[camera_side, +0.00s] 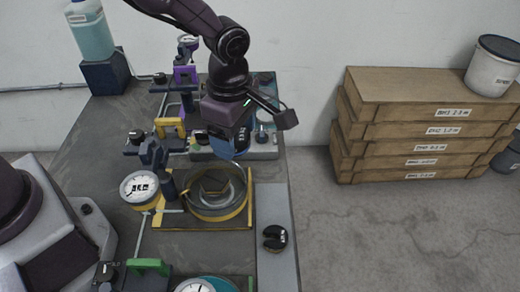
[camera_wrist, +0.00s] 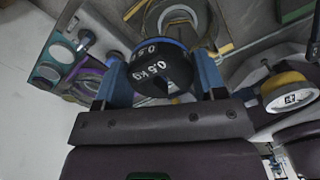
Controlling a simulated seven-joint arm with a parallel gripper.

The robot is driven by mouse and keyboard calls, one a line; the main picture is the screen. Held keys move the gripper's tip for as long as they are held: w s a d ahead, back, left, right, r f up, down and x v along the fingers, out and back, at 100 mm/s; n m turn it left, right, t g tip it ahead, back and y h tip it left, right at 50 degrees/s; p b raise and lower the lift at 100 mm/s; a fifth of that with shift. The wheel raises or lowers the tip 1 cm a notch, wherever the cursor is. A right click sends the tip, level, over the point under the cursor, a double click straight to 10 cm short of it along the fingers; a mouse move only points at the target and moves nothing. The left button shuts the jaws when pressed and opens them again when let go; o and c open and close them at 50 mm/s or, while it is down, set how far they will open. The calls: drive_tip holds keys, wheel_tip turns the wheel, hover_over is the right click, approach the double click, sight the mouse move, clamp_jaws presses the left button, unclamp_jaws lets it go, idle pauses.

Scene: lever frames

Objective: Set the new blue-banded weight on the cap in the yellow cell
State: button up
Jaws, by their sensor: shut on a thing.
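My gripper (camera_wrist: 160,80) is shut on a dark round weight (camera_wrist: 162,72) marked 0.5 kg, with a blue band along its edge. The blue fingers grip it from both sides in the wrist view. In the side view my gripper (camera_side: 228,143) is above and slightly behind the yellow cell (camera_side: 247,205), apart from it; the weight is hard to tell from the blue fingers there. The yellow cell has a yellow-edged base and a round ring. In the wrist view the ring is partly hidden behind the weight.
A white dial gauge (camera_side: 140,187) stands left of the yellow cell. A black slotted weight (camera_side: 275,238) lies on the grey strip at the right. A green handle (camera_side: 148,266) is in front, a purple stand (camera_side: 186,75) behind. Wooden boxes (camera_side: 425,130) stand on the floor.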

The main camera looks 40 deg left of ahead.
sight(215, 181)
drive_tip(key=shift+s+a+f+m, duration=0.45)
drive_tip(key=shift+s+f, duration=0.15)
drive_tip(key=shift+f, duration=0.8)
drive_tip(key=shift+s+a+f+m, duration=0.4)
drive_tip(key=shift+s+f+m, duration=0.15)
drive_tip(key=shift+f, duration=0.9)
drive_tip(key=shift+s+a+f+m, duration=0.45)
drive_tip(key=shift+s+f, duration=0.2)
drive_tip(key=shift+f, duration=0.75)
drive_tip(key=shift+f, duration=0.2)
drive_tip(key=o, duration=1.3)
wheel_tip(215, 181, up, 13)
